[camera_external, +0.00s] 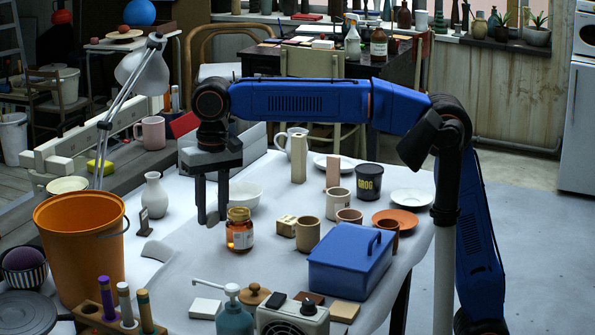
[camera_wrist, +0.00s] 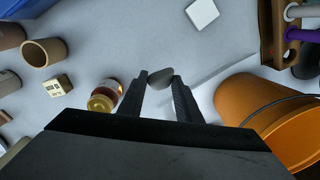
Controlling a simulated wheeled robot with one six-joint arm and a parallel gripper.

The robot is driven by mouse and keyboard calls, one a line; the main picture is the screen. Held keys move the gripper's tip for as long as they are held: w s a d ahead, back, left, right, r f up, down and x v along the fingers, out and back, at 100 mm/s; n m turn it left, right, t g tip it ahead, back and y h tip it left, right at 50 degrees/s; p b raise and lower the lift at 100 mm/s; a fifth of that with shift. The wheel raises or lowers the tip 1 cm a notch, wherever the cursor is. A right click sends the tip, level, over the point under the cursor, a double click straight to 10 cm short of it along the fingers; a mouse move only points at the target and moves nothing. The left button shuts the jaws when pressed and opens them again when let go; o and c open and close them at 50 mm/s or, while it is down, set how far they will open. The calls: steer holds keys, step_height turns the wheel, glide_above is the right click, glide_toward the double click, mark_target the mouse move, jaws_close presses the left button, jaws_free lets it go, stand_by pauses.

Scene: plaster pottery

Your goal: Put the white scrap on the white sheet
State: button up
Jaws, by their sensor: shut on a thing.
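The scrap (camera_wrist: 160,77) shows in the wrist view as a small rounded grey-white piece between my fingertips. My gripper (camera_wrist: 161,80) is shut on it. In the external view my gripper (camera_external: 211,219) points down over the white table, left of the amber jar; the scrap is too small to make out clearly there.
The amber jar (camera_external: 240,232) stands close right of my gripper. The orange bucket (camera_external: 82,245) and white vase (camera_external: 155,196) stand to the left, a white bowl (camera_external: 243,194) behind. A white square tile (camera_external: 205,308) lies in front. Mugs and a blue box (camera_external: 348,265) crowd the right.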

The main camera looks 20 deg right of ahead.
mark_target(216, 276)
step_height(216, 276, down, 14)
steer(key=shift+w+r, duration=0.1)
stand_by(0.6)
steer(key=o, duration=1)
steer(key=shift+o, duration=0.2)
steer(key=r, duration=1.2)
steer(key=shift+w+d, duration=0.1)
steer(key=shift+d, duration=0.25)
